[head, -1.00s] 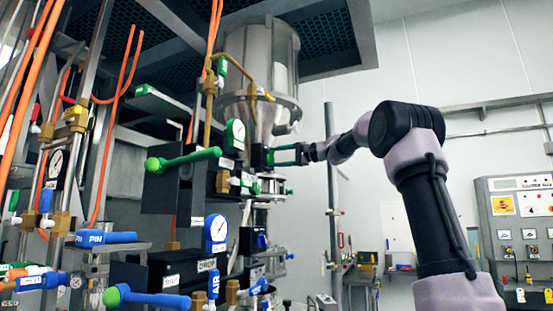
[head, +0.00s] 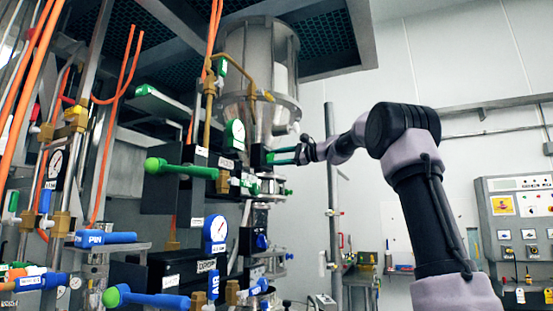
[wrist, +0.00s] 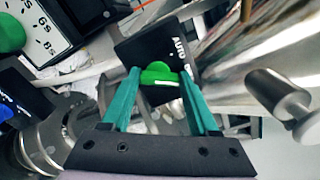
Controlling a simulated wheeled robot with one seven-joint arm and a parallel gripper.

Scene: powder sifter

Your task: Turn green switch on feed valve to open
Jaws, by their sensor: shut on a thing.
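In the head view my gripper (head: 274,157) reaches in from the right to the black box (head: 257,158) in front of the steel vessel. The switch itself is hidden or too small to tell there. A long green lever (head: 185,167) with a round knob stands to the left, sloping slightly down to the right.
Steel vessel (head: 283,70) stands behind the box. Pipes, orange hoses, gauges (head: 215,230) and a blue lever (head: 150,299) crowd the left. A metal cylinder (wrist: 278,98) is close right of my fingers. A grey control panel (head: 517,240) stands far right.

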